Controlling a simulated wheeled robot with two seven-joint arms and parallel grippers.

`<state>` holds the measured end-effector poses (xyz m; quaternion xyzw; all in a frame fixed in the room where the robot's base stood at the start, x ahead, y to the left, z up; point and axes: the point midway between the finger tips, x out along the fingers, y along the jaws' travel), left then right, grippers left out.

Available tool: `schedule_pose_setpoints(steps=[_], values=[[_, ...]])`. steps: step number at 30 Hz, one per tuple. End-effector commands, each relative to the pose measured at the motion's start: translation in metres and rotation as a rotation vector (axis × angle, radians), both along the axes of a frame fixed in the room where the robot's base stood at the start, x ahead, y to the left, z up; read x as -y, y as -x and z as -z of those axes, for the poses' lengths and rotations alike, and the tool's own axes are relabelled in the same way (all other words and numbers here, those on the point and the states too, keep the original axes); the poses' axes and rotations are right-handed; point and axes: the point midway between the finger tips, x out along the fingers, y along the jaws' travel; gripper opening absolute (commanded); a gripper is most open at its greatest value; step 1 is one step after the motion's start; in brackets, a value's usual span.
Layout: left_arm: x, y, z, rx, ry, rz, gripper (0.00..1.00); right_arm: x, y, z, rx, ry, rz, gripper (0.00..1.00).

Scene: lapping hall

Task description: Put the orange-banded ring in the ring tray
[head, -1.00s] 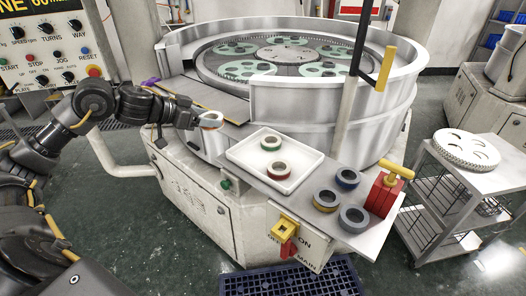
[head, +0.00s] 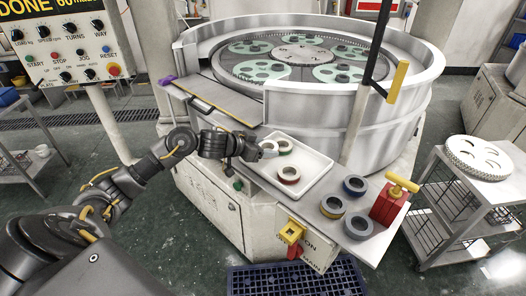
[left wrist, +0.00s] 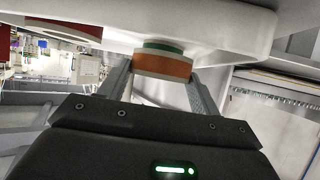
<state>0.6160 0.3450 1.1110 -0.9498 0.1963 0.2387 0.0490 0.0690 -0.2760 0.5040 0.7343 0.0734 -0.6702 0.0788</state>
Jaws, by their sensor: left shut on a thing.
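My left gripper (head: 262,148) is shut on the orange-banded ring (head: 269,147), a pale ring at the left edge of the white ring tray (head: 310,179). In the left wrist view the ring's orange band (left wrist: 163,66) shows between the two fingers (left wrist: 160,82). A green-banded ring (head: 285,146) and a red-banded ring (head: 289,175) lie in the tray. The green-banded ring is right beside the held ring; I cannot tell whether they touch, nor whether the held ring touches the tray. My right gripper is not in view.
Several other rings, including a blue-banded one (head: 355,185) and a yellow-banded one (head: 333,207), lie on the shelf right of the tray, near a red block with a yellow handle (head: 390,204). The large lapping machine (head: 300,100) stands behind. The tray's right part is clear.

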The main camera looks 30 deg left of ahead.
Motion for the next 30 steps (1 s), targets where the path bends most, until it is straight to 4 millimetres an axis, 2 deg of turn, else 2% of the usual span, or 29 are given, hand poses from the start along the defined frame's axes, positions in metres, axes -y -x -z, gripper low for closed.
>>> schedule_pose_setpoints(steps=[2,3,4,5,7,8,11,12,15,17,26,30], values=[[-0.001,0.002,0.013,-0.015,-0.005,-0.001,0.24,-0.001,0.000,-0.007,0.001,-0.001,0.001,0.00],[-0.001,0.002,0.018,-0.017,-0.004,-0.001,0.19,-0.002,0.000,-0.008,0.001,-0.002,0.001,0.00],[-0.001,0.003,0.021,-0.017,-0.006,0.000,0.18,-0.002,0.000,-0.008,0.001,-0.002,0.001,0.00],[-0.001,0.003,0.023,-0.017,-0.008,0.001,0.12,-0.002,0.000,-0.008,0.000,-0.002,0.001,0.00],[-0.001,0.003,0.027,-0.020,-0.009,0.001,0.12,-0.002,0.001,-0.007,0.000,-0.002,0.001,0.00],[-0.001,0.004,0.028,-0.021,-0.010,0.003,0.06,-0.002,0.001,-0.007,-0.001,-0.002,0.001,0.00],[-0.001,0.004,0.029,-0.024,-0.010,0.002,0.06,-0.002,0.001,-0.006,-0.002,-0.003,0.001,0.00],[-0.001,0.004,0.030,-0.026,-0.011,0.003,0.67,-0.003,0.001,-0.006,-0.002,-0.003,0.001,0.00],[-0.001,0.004,0.029,-0.022,-0.009,0.002,0.80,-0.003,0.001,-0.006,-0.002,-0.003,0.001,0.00],[-0.001,0.003,0.027,-0.019,-0.009,0.001,0.84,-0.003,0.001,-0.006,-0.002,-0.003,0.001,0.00],[-0.002,0.002,0.023,-0.011,-0.007,0.000,0.84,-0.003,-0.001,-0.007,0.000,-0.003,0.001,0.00],[-0.006,0.009,0.019,-0.011,-0.008,-0.001,0.84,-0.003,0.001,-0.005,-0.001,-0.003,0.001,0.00]])
